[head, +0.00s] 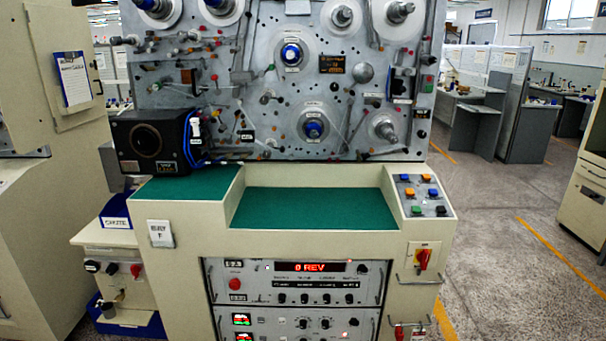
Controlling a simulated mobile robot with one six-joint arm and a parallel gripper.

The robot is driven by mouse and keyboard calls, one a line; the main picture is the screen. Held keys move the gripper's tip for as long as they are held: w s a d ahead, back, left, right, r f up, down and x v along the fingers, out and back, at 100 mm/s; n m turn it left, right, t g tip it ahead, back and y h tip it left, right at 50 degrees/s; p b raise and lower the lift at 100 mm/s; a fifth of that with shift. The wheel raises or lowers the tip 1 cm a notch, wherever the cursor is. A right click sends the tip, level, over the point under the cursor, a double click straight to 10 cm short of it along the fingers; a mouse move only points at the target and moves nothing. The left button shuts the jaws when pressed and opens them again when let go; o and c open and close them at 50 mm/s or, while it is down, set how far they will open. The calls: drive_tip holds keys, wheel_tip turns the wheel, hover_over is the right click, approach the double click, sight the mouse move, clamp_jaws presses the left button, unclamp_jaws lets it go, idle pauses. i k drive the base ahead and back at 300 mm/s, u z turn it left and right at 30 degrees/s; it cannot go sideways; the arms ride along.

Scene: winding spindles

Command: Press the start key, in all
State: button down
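A small sloped key panel (424,198) sits at the right end of the machine's green-topped bench. It carries several coloured keys. Two are orange, two are blue, a green key (416,210) is at the front left, and a black key (440,210) is at the front right. I cannot read any label that names the start key. Below, a red lit display (310,267) reads "0 REV". My gripper is not in the head view, and nothing touches the keys.
The upright winding plate (290,100) with spindles rises behind the bench. A black box (150,142) stands on the left. A red rotary switch (424,259) is on the front below the key panel. The bench recess (315,208) is bare. Open floor (500,240) lies to the right.

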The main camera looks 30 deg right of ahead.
sight(415, 210)
drive_tip(key=z, duration=0.9)
drive_tip(key=k, duration=0.55)
drive_tip(key=z, duration=0.65)
drive_tip(key=i, duration=0.5)
drive_tip(key=u, duration=0.05)
